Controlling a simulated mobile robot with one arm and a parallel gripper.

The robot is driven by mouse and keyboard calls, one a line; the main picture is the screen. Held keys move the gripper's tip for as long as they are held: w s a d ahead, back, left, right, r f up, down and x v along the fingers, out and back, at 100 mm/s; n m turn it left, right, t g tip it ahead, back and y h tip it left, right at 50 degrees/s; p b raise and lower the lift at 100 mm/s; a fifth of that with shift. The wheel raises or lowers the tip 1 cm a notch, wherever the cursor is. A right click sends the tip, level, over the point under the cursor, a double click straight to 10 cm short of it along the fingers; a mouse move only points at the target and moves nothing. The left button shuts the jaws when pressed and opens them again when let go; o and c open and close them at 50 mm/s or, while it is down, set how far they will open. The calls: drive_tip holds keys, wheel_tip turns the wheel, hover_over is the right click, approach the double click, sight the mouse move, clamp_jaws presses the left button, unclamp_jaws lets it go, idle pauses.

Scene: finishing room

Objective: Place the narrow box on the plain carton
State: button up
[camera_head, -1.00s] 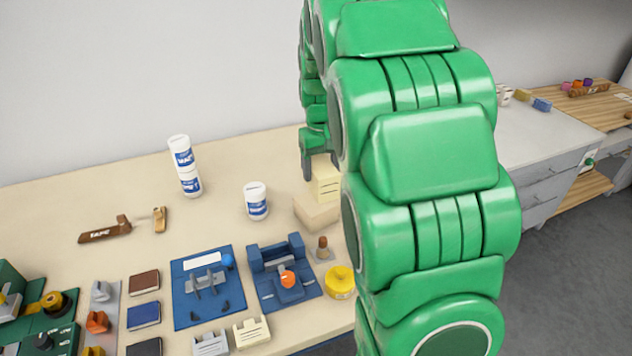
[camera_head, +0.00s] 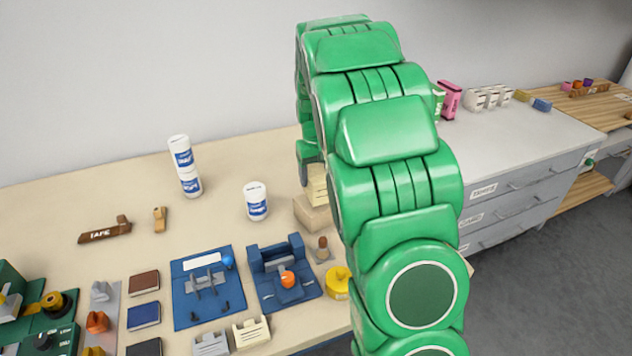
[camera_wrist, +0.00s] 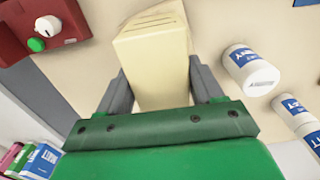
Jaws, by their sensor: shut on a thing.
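The narrow box (camera_wrist: 155,50) is cream with printed lines and sits between the two grey fingers of my gripper (camera_wrist: 162,88) in the wrist view. My gripper (camera_head: 309,172) is shut on it. In the head view part of the narrow box (camera_head: 318,191) shows below the gripper, beside my green arm. The plain carton (camera_head: 311,214) is light tan and stands on the bench right under the box. Their outlines meet, but I cannot tell whether they touch. My arm hides the right side of both.
A white bottle (camera_head: 256,201) stands left of the carton, with two stacked white bottles (camera_head: 186,167) farther left. Blue fixtures (camera_head: 281,272) and a yellow tin (camera_head: 337,281) are in front. A red device (camera_wrist: 45,30) shows in the wrist view.

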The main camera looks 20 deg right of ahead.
drive_tip(key=shift+f, duration=1.25)
drive_tip(key=shift+f, duration=0.15)
drive_tip(key=o, duration=1.1)
drive_tip(key=shift+o, duration=0.2)
